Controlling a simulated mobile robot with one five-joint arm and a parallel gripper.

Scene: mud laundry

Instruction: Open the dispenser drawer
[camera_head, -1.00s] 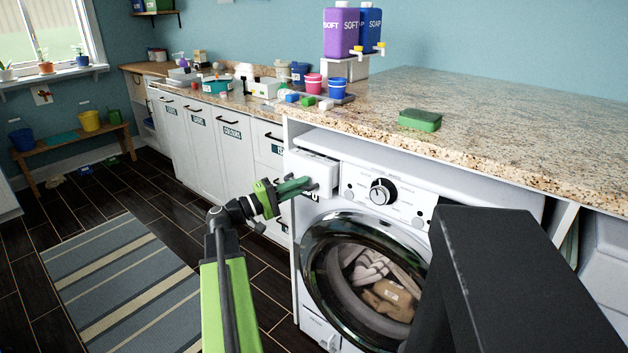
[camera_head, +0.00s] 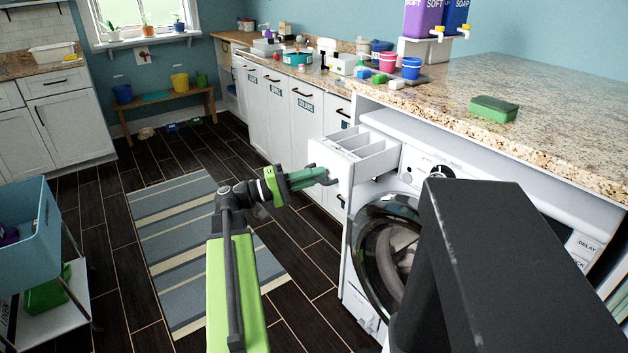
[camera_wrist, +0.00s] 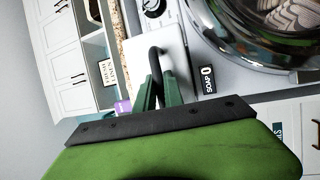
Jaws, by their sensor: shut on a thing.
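The dispenser drawer (camera_head: 352,153) of the white washing machine (camera_head: 480,190) stands pulled out at the machine's upper left, and its inner compartments show from above. My gripper (camera_head: 325,174) is shut on the drawer's dark handle at the drawer front. In the wrist view, the green fingers (camera_wrist: 158,92) close around the dark handle (camera_wrist: 156,62) on the white drawer front (camera_wrist: 172,50). The compartments look empty from here. The machine's round door (camera_head: 385,240) is closed, with laundry behind the glass.
A granite counter (camera_head: 440,100) runs above the machine, with a green sponge (camera_head: 494,108), cups and soap bottles on it. A blue bin on a cart (camera_head: 28,222) stands at the left.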

